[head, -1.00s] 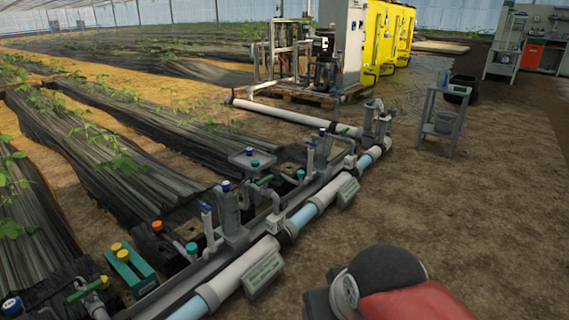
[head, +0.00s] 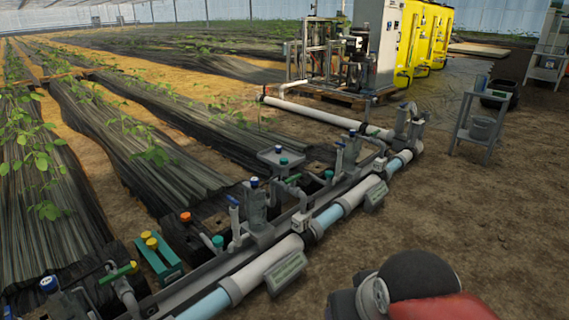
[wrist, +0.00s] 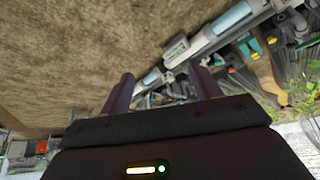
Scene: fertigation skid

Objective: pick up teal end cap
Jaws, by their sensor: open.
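Several small teal caps show along the pipe manifold in the head view. One teal cap (head: 217,241) sits near the left part of the manifold, another (head: 284,161) on a small grey tray farther back, and a third (head: 328,174) beside the pipes. I cannot tell which is the end cap. In the wrist view, my gripper (wrist: 165,88) is open with nothing between its two fingers. It points over bare soil and the pipework, apart from any cap. The fingers do not show in the head view.
The grey manifold (head: 266,235) with blue and white pipes runs diagonally across the ground. A teal block with yellow caps (head: 158,256) lies at its left. A small grey stand (head: 479,120) is at right. Open soil (head: 440,210) lies right of the pipes.

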